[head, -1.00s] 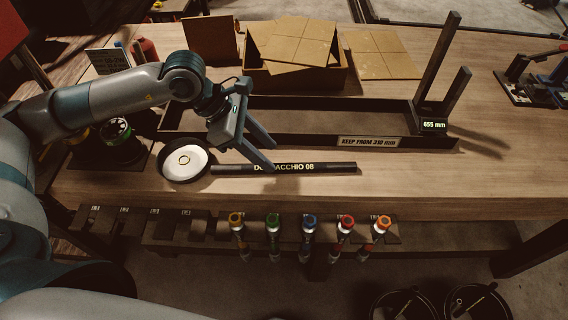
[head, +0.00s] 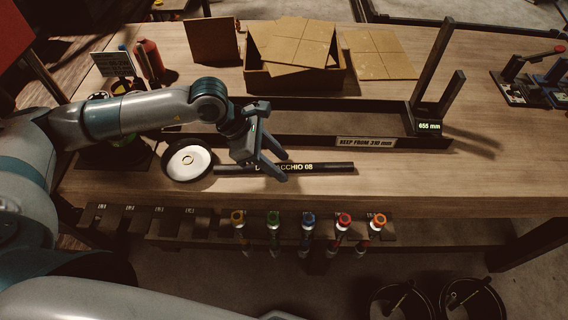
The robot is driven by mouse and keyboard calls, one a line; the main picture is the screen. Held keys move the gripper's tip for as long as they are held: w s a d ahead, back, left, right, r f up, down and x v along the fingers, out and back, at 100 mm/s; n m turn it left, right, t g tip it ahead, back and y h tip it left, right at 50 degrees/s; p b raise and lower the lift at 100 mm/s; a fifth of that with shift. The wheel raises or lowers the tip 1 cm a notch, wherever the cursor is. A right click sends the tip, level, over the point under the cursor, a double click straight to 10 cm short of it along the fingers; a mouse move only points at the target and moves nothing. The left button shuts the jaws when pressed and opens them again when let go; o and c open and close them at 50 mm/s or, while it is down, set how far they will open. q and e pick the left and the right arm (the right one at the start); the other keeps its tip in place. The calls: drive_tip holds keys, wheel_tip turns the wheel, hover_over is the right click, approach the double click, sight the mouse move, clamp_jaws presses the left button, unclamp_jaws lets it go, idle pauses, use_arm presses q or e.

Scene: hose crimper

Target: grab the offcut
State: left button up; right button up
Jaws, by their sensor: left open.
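A black hose piece (head: 325,168) with pale lettering lies flat along the front of the table, in front of the long dark tray. It is the only loose length of hose I see on the tabletop. My left gripper (head: 284,167) is open, with its fingers spread over the hose's left-middle part and hiding some of the lettering. I cannot tell whether the fingers touch the hose or are just above it. My right gripper is not in view.
A round white-centred dish (head: 188,161) sits at the hose's left end. The long tray (head: 300,129) with its "KEEP FROM 310 mm" label (head: 365,142) and a display reading 655 mm (head: 429,127) lies behind. A cardboard box (head: 300,78) stands farther back. The front right tabletop is clear.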

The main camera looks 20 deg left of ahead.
use_arm(q)
drive_tip(key=shift+c, duration=0.7)
clamp_jaws()
drive_tip(key=shift+r, duration=0.1)
drive_tip(key=shift+r+b, duration=0.75)
drive_tip(key=shift+r, duration=0.1)
drive_tip(key=shift+s+d+r+b, duration=0.15)
drive_tip(key=shift+r+b, duration=0.2)
drive_tip(key=shift+r, duration=0.25)
drive_tip(key=shift+s+a+r+b, duration=0.15)
drive_tip(key=shift+r+b, duration=0.2)
drive_tip(key=shift+r, duration=0.2)
drive_tip(key=s+d+r+p, duration=0.3)
drive_tip(key=s+r+p, duration=0.4)
drive_tip(key=s+p, duration=0.3)
drive_tip(key=shift+s+p, duration=0.3)
drive_tip(key=shift+p, duration=0.55)
